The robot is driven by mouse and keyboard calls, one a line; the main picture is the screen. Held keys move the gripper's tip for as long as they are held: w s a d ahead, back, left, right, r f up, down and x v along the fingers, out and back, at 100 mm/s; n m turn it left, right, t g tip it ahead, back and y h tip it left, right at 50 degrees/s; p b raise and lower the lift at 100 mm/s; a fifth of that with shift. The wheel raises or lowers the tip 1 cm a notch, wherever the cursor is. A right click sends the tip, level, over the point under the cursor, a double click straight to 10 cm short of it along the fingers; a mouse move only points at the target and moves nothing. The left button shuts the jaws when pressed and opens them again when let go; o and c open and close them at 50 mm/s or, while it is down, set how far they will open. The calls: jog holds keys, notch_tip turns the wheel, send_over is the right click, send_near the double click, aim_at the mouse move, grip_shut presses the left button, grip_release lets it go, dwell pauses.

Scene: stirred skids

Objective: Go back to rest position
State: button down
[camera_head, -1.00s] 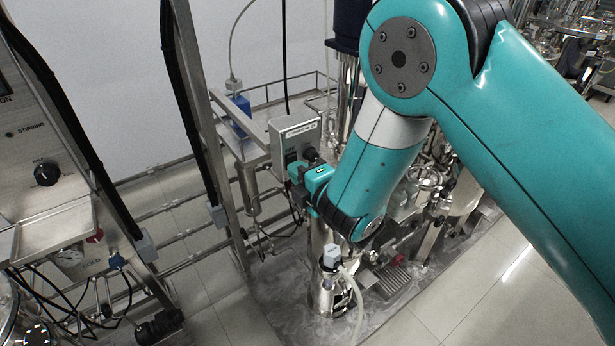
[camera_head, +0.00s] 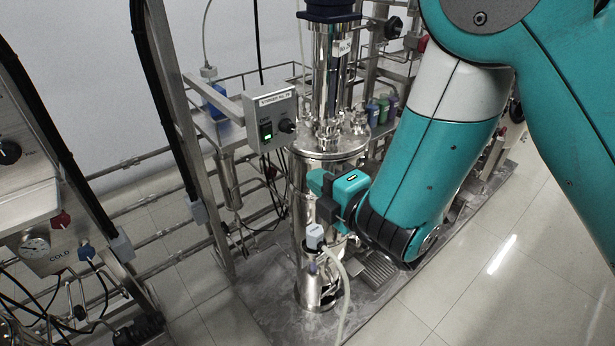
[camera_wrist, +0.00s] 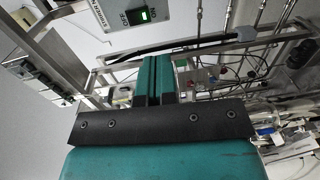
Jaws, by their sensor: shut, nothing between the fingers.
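My teal arm comes down from the upper right in the head view. My gripper (camera_head: 322,205), teal with dark parts, is in front of the steel vessel (camera_head: 328,165), below and right of the grey control box (camera_head: 270,120). In the wrist view my gripper (camera_wrist: 159,66) shows its two teal fingers together, with nothing between them. The control box has a green-lit switch (camera_head: 266,141) and a black knob (camera_head: 288,126). The lit switch also shows at the top of the wrist view (camera_wrist: 138,16), apart from the fingers. Whether the gripper touches the vessel I cannot tell.
A grey-capped fitting with a pale hose (camera_head: 316,236) is just below my gripper. Open tiled floor (camera_head: 500,265) lies at lower right.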

jog(key=shift+s+d, duration=0.15)
jog(key=shift+s, duration=0.3)
jog(key=d+r+m+g+h, duration=0.3)
jog(key=d+m+h, duration=0.3)
jog(key=d+m, duration=0.5)
jog(key=s+d+r+m+g, duration=0.1)
jog(key=s+r+m+g, duration=0.2)
jog(key=s, duration=0.7)
jog(key=s+d+r+m+g, duration=0.2)
jog(key=s+r+m+g, duration=0.2)
jog(key=s+g, duration=0.3)
jog(key=s+m, duration=0.1)
jog(key=s, duration=0.2)
jog(key=shift+s+h, duration=0.4)
